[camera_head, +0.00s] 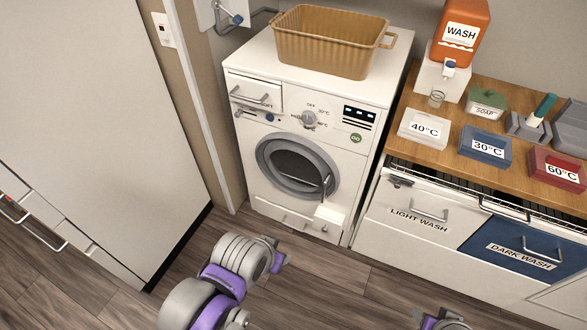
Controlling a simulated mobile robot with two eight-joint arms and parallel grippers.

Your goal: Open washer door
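The white washer (262,185) stands against the back wall. Its round door (262,152), with a grey ring and dark glass, looks closed on the front. A thin handle (326,186) sits at the door's right side. My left gripper (284,262), at the end of a grey and purple arm, is low in front of the washer, apart from the door. Its fingers are small and turned away, so their opening does not show clearly. A small part of my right arm (445,321) shows at the bottom edge; its fingers cannot be made out.
A tan basket (325,50) stands on the washer. At right, a wooden counter (432,157) carries labelled boxes and an orange wash bottle (461,34), above light and dark wash bins (405,205). A tall white panel (90,120) stands at left. The wooden floor (335,285) before the washer is clear.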

